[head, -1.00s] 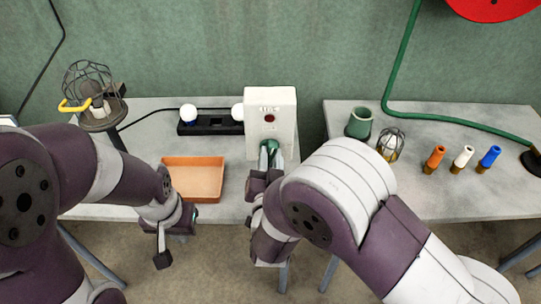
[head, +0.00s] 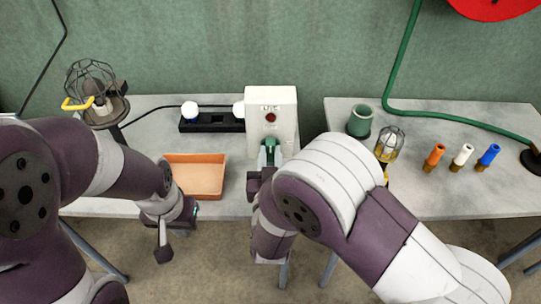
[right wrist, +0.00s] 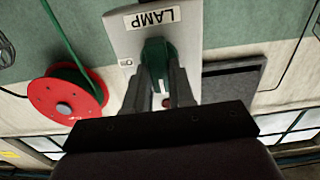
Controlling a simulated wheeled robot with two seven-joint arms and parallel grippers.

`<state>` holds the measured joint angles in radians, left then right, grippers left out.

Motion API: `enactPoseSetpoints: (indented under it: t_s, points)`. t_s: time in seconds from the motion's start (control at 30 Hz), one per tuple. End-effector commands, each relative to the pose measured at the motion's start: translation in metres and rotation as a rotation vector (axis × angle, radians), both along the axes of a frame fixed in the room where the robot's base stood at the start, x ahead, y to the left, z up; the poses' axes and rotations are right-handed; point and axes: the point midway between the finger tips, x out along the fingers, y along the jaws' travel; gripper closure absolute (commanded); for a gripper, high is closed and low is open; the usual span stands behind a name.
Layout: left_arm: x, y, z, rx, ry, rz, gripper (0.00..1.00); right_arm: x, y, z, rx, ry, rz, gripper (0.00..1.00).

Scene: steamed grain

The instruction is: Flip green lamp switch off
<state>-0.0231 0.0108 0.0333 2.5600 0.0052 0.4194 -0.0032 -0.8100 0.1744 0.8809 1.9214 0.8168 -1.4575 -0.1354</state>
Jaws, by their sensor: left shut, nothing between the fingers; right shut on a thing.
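The white switch box (head: 289,104) stands at the back of the middle table, with a dark red round light on its front. The green lamp switch (head: 270,143) is low on the box's front face. In the right wrist view the box carries a "LAMP" label (right wrist: 152,18), and the green switch (right wrist: 157,52) lies between my fingers. My right gripper (head: 269,157) is shut on the switch; it also shows in the right wrist view (right wrist: 158,78). My left gripper (head: 163,252) is shut and empty, low in front of the table's edge.
An orange tray (head: 198,192) lies left of the box. A dark strip with white bulbs (head: 211,126) is behind it. A caged lamp (head: 103,103) is at left. The right table holds a green cup (head: 360,121), another caged lamp (head: 390,143) and several coloured handles (head: 461,156).

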Motion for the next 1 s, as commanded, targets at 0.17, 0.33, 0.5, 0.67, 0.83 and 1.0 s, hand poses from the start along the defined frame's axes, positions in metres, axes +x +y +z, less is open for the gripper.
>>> enactPoseSetpoints:
  t_s: [0.17,0.33,0.5,0.67,0.83,1.0]
  points:
    - [0.0,0.0,0.0,0.0,0.0,0.0,1.0,0.0,0.0,0.0,-0.002,0.0,0.0,0.51]
    - [0.0,0.0,0.0,0.0,0.0,0.0,1.0,0.0,0.0,0.0,-0.001,0.0,0.0,0.51]
    - [0.0,0.0,-0.002,0.0,0.0,0.0,1.0,-0.005,0.0,-0.001,0.0,0.001,0.001,0.51]
    - [0.0,0.0,-0.008,0.0,0.0,0.0,1.0,-0.035,0.002,-0.002,0.0,0.001,0.007,0.51]
    - [0.0,0.0,-0.015,0.0,0.0,0.0,1.0,-0.082,0.002,-0.002,-0.001,0.0,0.009,0.51]
    - [0.0,0.0,-0.018,0.0,0.0,0.0,1.0,-0.116,0.002,-0.001,-0.001,0.0,0.006,0.51]
